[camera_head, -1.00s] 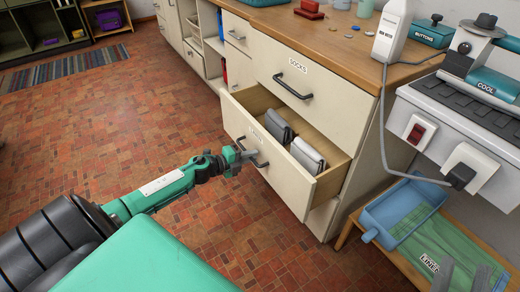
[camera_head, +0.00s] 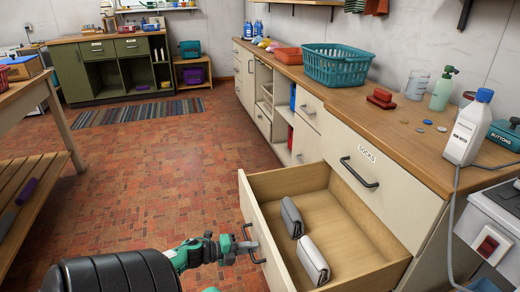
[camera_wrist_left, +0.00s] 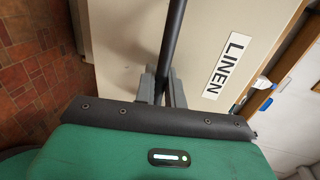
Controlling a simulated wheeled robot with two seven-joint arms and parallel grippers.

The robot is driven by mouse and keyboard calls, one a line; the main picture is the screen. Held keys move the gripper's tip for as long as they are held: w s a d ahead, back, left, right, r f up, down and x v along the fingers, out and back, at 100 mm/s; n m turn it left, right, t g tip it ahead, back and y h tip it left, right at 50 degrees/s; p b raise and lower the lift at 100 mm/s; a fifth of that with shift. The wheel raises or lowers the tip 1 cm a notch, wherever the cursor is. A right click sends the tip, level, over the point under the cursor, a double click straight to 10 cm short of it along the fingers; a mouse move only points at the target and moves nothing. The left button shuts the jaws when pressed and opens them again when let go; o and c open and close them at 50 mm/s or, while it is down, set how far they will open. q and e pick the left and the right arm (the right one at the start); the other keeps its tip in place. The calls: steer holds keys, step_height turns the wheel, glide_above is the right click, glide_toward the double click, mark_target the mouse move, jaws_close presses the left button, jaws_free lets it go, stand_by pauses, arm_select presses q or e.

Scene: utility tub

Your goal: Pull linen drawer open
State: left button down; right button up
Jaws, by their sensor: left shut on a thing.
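The linen drawer (camera_head: 262,255) stands well out from the counter cabinet, below the drawer labelled SOCKS (camera_head: 385,178). Two folded grey cloths (camera_head: 313,261) lie inside it, and its wooden floor shows. My left gripper (camera_head: 254,246) is at the drawer's front, shut on the dark bar handle (camera_head: 249,232). In the left wrist view, the gripper fingers (camera_wrist_left: 163,88) close around the dark handle bar (camera_wrist_left: 172,45), beside the white LINEN label (camera_wrist_left: 229,65). My right gripper is not in view.
A teal basket (camera_head: 345,66), a red block (camera_head: 381,98) and a white iron-water bottle (camera_head: 469,130) stand on the counter. A wooden bench (camera_head: 30,180) is at the left. The brick floor left of the drawer is clear.

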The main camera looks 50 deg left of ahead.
arm_select(q)
steer(key=shift+s+a, duration=0.1)
steer(key=shift+s, duration=0.25)
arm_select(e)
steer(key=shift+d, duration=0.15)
arm_select(q)
steer(key=c, duration=1.6)
jaws_free()
steer(key=p+v, duration=0.2)
steer(key=v, duration=1.1)
steer(key=shift+s+a, duration=0.25)
steer(key=shift+s, duration=0.1)
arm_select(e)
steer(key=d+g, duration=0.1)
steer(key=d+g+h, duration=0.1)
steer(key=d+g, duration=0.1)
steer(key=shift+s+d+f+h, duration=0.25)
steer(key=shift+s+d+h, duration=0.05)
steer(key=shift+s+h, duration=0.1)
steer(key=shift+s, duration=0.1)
